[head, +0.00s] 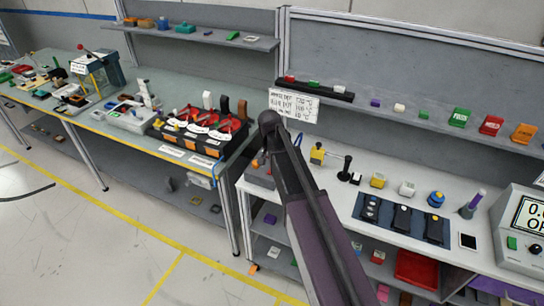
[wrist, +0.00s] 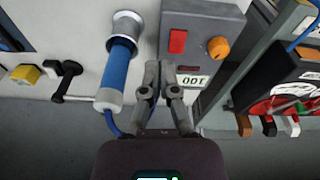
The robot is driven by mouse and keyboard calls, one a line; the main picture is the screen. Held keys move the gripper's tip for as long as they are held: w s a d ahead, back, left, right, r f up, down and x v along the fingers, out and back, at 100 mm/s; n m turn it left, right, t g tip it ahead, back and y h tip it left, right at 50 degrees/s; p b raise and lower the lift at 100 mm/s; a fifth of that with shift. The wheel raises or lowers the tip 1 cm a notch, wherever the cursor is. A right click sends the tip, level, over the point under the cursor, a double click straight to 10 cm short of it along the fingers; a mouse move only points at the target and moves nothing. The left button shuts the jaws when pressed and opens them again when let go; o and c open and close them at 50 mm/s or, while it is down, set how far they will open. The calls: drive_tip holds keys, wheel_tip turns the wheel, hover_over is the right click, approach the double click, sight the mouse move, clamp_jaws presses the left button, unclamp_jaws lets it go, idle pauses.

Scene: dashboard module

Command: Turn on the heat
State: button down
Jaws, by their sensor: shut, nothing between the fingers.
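A grey control box (wrist: 203,40) with a red rocker switch (wrist: 178,41), an orange knob (wrist: 218,48) and a small display reading about 001 (wrist: 193,81) is at the top of the wrist view. A blue-handled iron (wrist: 117,72) with a white end sits in a round metal holder (wrist: 127,24) left of it. My gripper (wrist: 160,70) is shut and empty, its fingertips just below and left of the red switch, between the iron and the box. I cannot tell whether they touch the box. In the head view my arm hides most of this spot; part of the box (head: 257,180) shows beside it.
A black lever (wrist: 68,80) and a yellow block (wrist: 25,75) stand left of the iron. The head view shows switches (head: 403,216), a blue button (head: 436,199) and a shelf (head: 400,117) above.

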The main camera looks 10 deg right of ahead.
drive_tip(key=w+r+m+p, duration=0.1)
drive_tip(key=w+r, duration=0.2)
drive_tip(key=w, duration=0.2)
drive_tip(key=shift+w+a+p, duration=0.25)
drive_tip(key=shift+a+p, duration=0.05)
drive_tip(key=shift+p, duration=0.1)
drive_tip(key=shift+f, duration=0.25)
drive_tip(key=f+b, duration=0.4)
drive_tip(key=w+d+f+b, duration=0.1)
drive_tip(key=f+b, duration=0.3)
drive_tip(key=b, duration=0.1)
drive_tip(key=w+f+b, duration=0.1)
drive_tip(key=f+b, duration=0.3)
drive_tip(key=f, duration=0.1)
drive_tip(key=shift+w+d+f+b, duration=0.1)
drive_tip(key=shift+d+b, duration=0.2)
drive_tip(key=shift+b, duration=0.05)
idle(0.5)
drive_tip(key=shift+w+d+f, duration=0.1)
drive_tip(key=shift+w+f, duration=0.1)
drive_tip(key=shift+f, duration=0.15)
drive_tip(key=shift+s+r, duration=0.1)
drive_tip(key=shift+s, duration=0.2)
